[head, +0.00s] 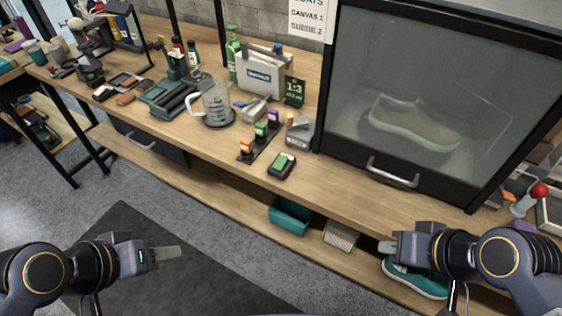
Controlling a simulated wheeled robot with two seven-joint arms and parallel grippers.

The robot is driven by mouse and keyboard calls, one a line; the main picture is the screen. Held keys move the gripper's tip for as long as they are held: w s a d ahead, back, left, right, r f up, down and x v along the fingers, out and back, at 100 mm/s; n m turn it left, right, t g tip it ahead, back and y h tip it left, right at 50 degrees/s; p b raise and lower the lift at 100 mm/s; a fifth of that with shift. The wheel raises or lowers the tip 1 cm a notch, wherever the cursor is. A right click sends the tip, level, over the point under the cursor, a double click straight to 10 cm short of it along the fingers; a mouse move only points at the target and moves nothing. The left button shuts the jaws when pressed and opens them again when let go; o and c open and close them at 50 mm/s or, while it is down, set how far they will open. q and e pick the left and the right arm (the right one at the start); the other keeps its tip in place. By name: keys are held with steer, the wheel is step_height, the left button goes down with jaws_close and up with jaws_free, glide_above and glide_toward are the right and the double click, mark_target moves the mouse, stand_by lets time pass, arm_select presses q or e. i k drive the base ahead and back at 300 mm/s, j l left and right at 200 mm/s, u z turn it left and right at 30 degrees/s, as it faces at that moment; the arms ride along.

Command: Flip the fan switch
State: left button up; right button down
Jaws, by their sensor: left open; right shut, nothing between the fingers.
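I cannot tell for certain which thing is the fan switch. A lever with a red ball knob (539,191) stands at the right edge, past the glass-fronted cabinet (345,100). A small grey box (299,133) sits on the bench just left of the cabinet. My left gripper (168,253) is open and empty at the lower left, over the dark floor mat. My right gripper (387,247) is shut and empty at the lower right, in front of the lower shelf. Both grippers are apart from the bench top and from these things.
The cabinet holds a pale shoe (413,122) behind its shut door with a metal handle (391,172). The wooden bench (215,150) carries a glass jug (217,103), bottles, a green-screened device (282,166) and tools. A teal shoe (416,279) and teal bin (290,216) are below.

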mark_target(282, 160)
steer(key=i+j, duration=0.65)
steer(key=j, duration=0.3)
